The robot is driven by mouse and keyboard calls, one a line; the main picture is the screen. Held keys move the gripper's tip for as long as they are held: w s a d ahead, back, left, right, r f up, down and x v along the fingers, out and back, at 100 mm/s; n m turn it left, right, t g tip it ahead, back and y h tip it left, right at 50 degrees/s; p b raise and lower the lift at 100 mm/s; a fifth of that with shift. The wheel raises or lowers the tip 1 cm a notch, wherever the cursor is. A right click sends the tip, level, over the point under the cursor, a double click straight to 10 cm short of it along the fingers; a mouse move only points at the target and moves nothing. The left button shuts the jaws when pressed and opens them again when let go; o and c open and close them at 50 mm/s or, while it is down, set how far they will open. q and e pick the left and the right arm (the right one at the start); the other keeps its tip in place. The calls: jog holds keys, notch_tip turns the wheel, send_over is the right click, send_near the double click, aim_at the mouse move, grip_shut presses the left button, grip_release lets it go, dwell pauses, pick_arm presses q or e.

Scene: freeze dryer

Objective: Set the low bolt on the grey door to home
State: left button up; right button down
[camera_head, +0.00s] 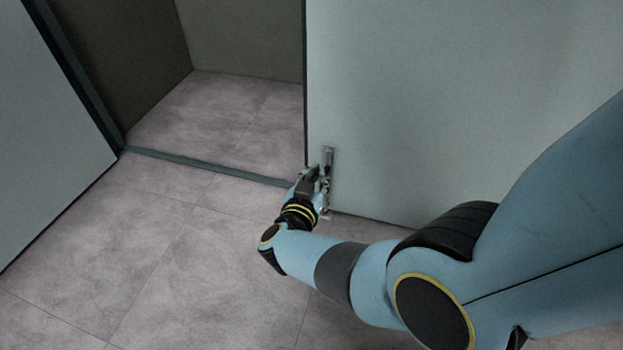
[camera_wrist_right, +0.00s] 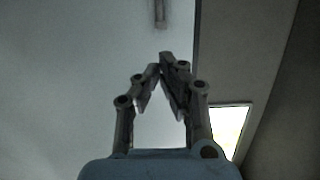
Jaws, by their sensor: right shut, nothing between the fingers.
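The grey door (camera_head: 450,100) stands open on the right of the head view, with its free edge toward the doorway. The low bolt (camera_head: 329,157) is a small metal fitting upright on the door's face near its lower corner. My right gripper (camera_head: 321,172) is shut and empty at the bolt, and covers part of it. I cannot tell whether they touch. In the right wrist view the closed fingertips (camera_wrist_right: 162,62) point up along the door face, with a metal piece of the bolt (camera_wrist_right: 160,13) beyond them. My left gripper is not in view.
A doorway with a floor sill (camera_head: 210,168) lies left of the door. A pale panel (camera_head: 45,140) stands at the far left. The tiled floor (camera_head: 150,250) in front is clear. A bright rectangle (camera_wrist_right: 229,128) shows in the wrist view.

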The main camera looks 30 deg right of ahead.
aim_at(329, 160)
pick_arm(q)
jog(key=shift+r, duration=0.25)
pick_arm(e)
jog(key=shift+w+a, duration=0.1)
jog(key=shift+w, duration=0.05)
jog(key=b+x, duration=0.1)
jog(key=x, duration=0.2)
jog(key=f+b+x, duration=0.1)
jog(key=b+x, duration=0.1)
jog(key=x, duration=0.2)
jog(key=b+x, duration=0.2)
jog(key=x, duration=0.1)
jog(key=shift+f, duration=0.25)
jog(key=shift+f+b, duration=0.85)
jog(key=shift+b, duration=0.05)
jog(key=shift+f+b, duration=0.45)
jog(key=shift+b, duration=0.05)
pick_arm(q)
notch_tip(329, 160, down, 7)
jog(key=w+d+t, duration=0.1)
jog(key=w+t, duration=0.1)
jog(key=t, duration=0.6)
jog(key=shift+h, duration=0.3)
